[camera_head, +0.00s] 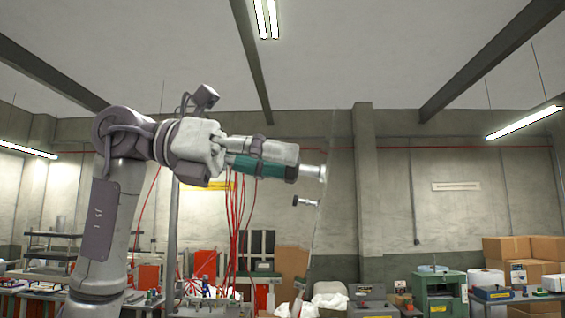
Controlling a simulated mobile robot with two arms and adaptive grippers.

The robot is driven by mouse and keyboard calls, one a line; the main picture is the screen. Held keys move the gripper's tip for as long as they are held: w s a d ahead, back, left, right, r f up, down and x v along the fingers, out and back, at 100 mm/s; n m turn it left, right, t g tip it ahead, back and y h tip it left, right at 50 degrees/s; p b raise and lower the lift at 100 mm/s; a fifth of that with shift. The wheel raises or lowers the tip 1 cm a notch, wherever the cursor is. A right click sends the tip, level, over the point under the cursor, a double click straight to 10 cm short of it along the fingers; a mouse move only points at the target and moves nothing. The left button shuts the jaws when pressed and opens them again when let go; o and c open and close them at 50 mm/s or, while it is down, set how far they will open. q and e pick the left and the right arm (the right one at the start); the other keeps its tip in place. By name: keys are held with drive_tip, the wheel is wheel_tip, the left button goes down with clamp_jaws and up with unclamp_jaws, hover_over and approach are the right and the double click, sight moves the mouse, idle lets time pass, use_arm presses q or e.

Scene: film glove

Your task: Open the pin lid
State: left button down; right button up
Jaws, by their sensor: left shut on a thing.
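My left gripper (295,163) reaches in from the left and points right, its grey and teal fingers closed. A short metallic pin (314,172) sticks out from the fingertips towards a thin, clear upright panel (325,190), which appears to be the lid and is seen nearly edge-on. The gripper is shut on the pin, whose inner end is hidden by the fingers. A second, smaller pin (306,201) with a dark knob sits lower down at the panel, apart from the gripper. I cannot tell whether the panel stands ajar. My right gripper is not in view.
Red cables (236,215) hang behind my left arm. Benches with tools stand along the back, with a green machine (440,290) and cardboard boxes (510,250) at the right. The space right of the panel looks clear at gripper height.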

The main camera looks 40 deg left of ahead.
use_arm(q)
drive_tip(key=c, duration=0.7)
unclamp_jaws()
drive_tip(key=shift+d, duration=0.1)
drive_tip(key=v, duration=1.2)
drive_tip(key=shift+f, duration=0.1)
